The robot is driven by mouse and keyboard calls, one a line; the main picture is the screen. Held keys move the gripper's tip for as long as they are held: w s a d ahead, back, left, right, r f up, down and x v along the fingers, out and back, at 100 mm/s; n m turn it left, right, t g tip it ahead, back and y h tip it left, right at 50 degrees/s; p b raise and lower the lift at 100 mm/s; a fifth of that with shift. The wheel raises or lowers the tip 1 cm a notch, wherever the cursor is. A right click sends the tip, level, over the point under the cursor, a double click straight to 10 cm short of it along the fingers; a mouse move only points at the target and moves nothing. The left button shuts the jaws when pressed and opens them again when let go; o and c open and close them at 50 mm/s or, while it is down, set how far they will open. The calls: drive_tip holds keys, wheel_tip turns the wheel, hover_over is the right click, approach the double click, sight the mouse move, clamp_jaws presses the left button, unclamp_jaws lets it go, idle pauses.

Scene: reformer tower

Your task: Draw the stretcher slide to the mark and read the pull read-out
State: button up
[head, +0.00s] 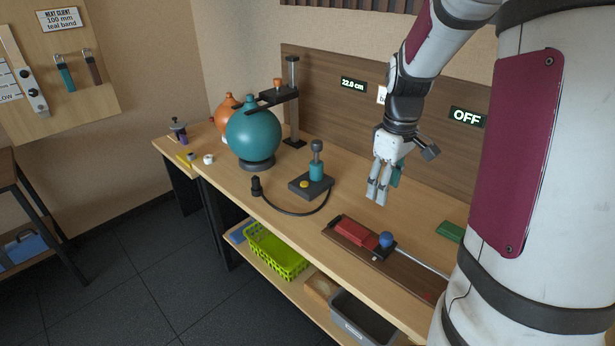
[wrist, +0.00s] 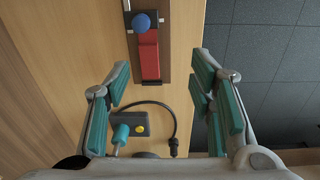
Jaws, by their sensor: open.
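The stretcher (head: 398,268) is a long brown board on the bench, with a metal rod along it. A blue knob (head: 386,239) stands on a small dark slide beside a red block (head: 356,231) at the board's left end. A small red mark (head: 428,296) shows near its right end. In the wrist view the knob (wrist: 142,22) and red block (wrist: 148,55) are between and beyond my fingers. My gripper (head: 377,196) is open, empty and above the bench, apart from the knob. A wall read-out (head: 467,117) says OFF; another (head: 353,85) says 22.0 cm.
A pump (head: 312,184) with a black hose stands left of the stretcher. A teal ball (head: 254,137) and an orange ball are further left. A green block (head: 450,231) lies behind the board. Below are a green basket (head: 275,252) and a grey bin (head: 367,320).

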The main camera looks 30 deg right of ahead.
hover_over(388, 235)
wheel_tip(388, 235, down, 5)
drive_tip(key=shift+n+g, duration=0.3)
wheel_tip(388, 235, down, 14)
drive_tip(key=shift+a+r+b, duration=0.1)
drive_tip(key=shift+a+b, duration=0.05)
drive_tip(key=shift+b, duration=0.5)
clamp_jaws()
